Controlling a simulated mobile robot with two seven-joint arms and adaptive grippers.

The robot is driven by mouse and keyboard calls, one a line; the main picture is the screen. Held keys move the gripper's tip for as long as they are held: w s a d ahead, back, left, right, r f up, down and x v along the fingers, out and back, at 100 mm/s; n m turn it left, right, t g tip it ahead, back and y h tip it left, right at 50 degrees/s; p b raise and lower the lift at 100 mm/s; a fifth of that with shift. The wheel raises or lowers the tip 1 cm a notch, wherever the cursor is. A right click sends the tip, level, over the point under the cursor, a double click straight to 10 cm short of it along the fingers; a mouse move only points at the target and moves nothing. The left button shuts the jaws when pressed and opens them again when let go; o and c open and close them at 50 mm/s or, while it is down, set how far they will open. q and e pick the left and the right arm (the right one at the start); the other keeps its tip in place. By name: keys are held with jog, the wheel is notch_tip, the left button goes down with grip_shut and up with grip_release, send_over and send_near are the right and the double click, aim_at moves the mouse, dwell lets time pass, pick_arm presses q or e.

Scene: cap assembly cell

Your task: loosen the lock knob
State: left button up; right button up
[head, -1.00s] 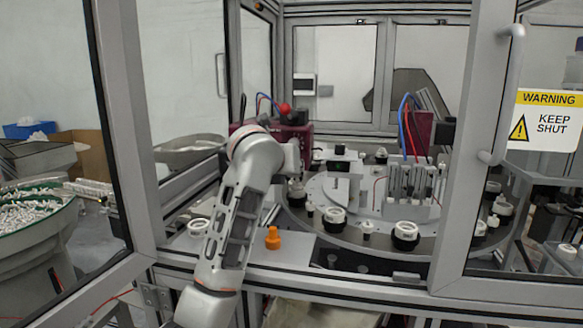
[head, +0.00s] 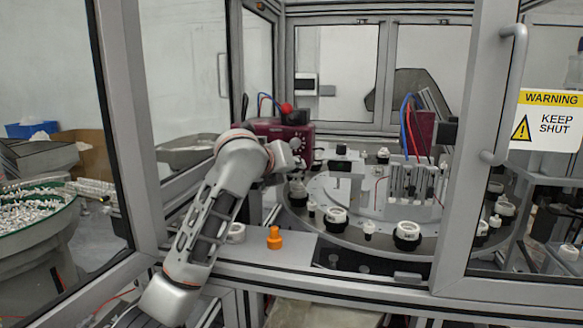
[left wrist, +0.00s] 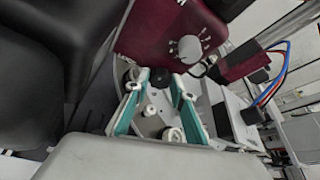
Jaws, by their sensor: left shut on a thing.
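A maroon box (head: 296,130) with a dial on its face stands at the back left of the cell; the box also shows in the left wrist view (left wrist: 150,35). A small dark round knob (left wrist: 160,78) shows just below the box, between the fingertips. I take it for the lock knob; its shape is hard to make out. My left gripper (left wrist: 157,84), with teal finger pads, is shut on this knob. In the head view my left gripper (head: 296,157) is small and partly hidden beside the box. My right gripper is not in view.
A round turntable (head: 345,242) with several white and black cap parts lies right of my left arm. An orange part (head: 274,238) and a white ring (head: 236,233) stand on the front ledge. Door frames (head: 487,150) stand at both sides of the opening.

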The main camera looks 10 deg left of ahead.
pick_arm(q)
jog(key=o, duration=1.1)
jog(key=v, duration=1.2)
